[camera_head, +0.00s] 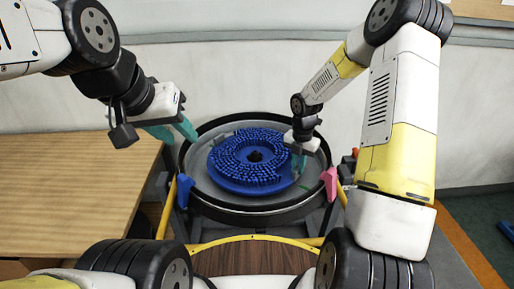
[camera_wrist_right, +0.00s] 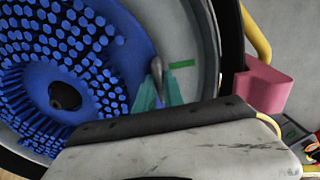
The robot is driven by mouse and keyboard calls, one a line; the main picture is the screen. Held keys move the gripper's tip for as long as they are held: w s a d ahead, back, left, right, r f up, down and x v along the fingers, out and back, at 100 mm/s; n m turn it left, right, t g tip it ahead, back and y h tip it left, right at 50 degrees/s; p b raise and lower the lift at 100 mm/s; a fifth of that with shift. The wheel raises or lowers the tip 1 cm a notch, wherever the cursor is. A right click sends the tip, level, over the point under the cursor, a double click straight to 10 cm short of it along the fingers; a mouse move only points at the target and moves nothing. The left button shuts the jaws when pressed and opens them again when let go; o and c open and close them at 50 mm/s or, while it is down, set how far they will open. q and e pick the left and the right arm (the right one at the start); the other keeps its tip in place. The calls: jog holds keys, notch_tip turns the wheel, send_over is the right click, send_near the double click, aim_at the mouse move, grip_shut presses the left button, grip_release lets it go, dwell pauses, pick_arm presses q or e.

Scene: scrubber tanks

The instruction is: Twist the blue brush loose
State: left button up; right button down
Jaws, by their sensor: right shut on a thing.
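The round blue brush (camera_head: 249,160) lies bristles up in the grey round housing with a black rim (camera_head: 227,207). It has a dark hole at its centre. In the right wrist view the brush (camera_wrist_right: 75,60) fills the upper left. My right gripper (camera_head: 298,162) points down at the brush's right edge. My left gripper (camera_head: 172,130) is held above the housing's left side, apart from the brush. Its teal fingers are spread and empty.
A wooden table (camera_head: 70,185) stands at the left. A pink clip (camera_head: 329,184) and a blue clip (camera_head: 185,190) sit on the housing's front sides. A green mark (camera_wrist_right: 183,64) shows beside the brush. A yellow bar (camera_head: 250,239) runs in front. A pale wall stands behind.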

jog(key=shift+w+d+n, duration=0.35)
jog(key=shift+w+n, duration=0.1)
jog(key=shift+w, duration=0.2)
jog(key=shift+w+d+n, duration=0.35)
jog(key=shift+w+n, duration=0.1)
jog(key=shift+w, duration=0.15)
jog(key=shift+w, duration=0.1)
jog(key=shift+w+d+n, duration=0.25)
jog(key=shift+w+n, duration=0.2)
jog(key=shift+w, duration=0.15)
jog(key=shift+w+d+n, duration=0.25)
jog(key=shift+w+n, duration=0.2)
jog(key=shift+w, duration=0.1)
jog(key=shift+w, duration=0.15)
jog(key=shift+w+d+n, duration=0.2)
jog(key=shift+w+n, duration=0.25)
jog(key=shift+w, duration=0.25)
jog(key=shift+w+d+n, duration=0.15)
jog(key=shift+w+n, duration=0.3)
jog(key=shift+w, duration=0.2)
jog(key=shift+w, duration=0.15)
